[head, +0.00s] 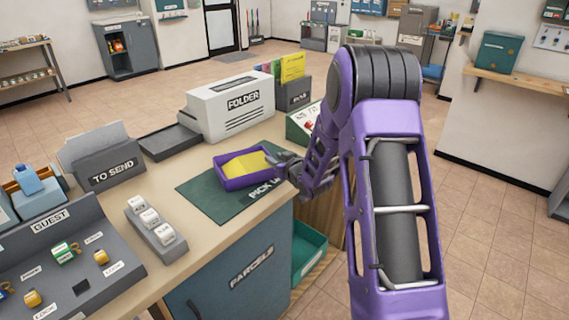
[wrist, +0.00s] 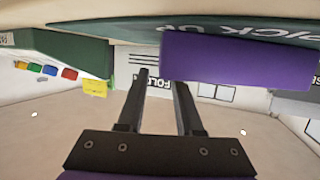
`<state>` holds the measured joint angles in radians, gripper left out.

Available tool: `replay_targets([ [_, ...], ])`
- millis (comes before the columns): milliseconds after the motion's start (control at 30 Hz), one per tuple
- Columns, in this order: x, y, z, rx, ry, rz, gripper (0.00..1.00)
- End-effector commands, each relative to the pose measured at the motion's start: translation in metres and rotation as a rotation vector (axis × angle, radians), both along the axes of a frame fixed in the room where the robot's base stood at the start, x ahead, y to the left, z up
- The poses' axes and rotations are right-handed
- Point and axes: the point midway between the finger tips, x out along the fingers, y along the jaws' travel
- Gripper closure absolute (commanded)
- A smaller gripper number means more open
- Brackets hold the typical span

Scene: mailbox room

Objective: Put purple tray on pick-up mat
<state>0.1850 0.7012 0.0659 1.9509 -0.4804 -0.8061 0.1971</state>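The purple tray (head: 222,183), with yellow paper in it, sits over the back part of the dark green pick-up mat (head: 212,203) on the counter. In the head view it looks level and resting on the mat. My gripper (head: 281,164) is at the tray's right end. In the wrist view the tray's purple side (wrist: 245,62) lies close against the mat (wrist: 120,30). There my gripper's two fingers (wrist: 161,78) are apart with no tray wall visible between them. Whether a finger touches the tray cannot be told.
A white folder box (head: 230,108) and a dark flat tray (head: 170,141) stand behind the mat. A to-send holder (head: 110,170) and a grey block with white stamps (head: 155,228) are to the left. A green box (head: 303,122) stands at the right edge.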

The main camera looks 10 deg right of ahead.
Motion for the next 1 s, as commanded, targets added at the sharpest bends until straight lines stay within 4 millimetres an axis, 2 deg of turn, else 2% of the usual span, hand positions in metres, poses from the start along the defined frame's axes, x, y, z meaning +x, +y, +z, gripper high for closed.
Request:
replay_targets([
  [200, -0.044, -0.012, 0.015, -0.002, 0.000, -0.002, 0.65],
  [400, -0.067, -0.017, 0.022, -0.001, 0.000, -0.001, 0.65],
  [800, -0.073, -0.018, 0.023, -0.001, 0.000, 0.000, 0.65],
  [1000, -0.059, -0.011, 0.031, -0.079, -0.014, 0.047, 0.65],
])
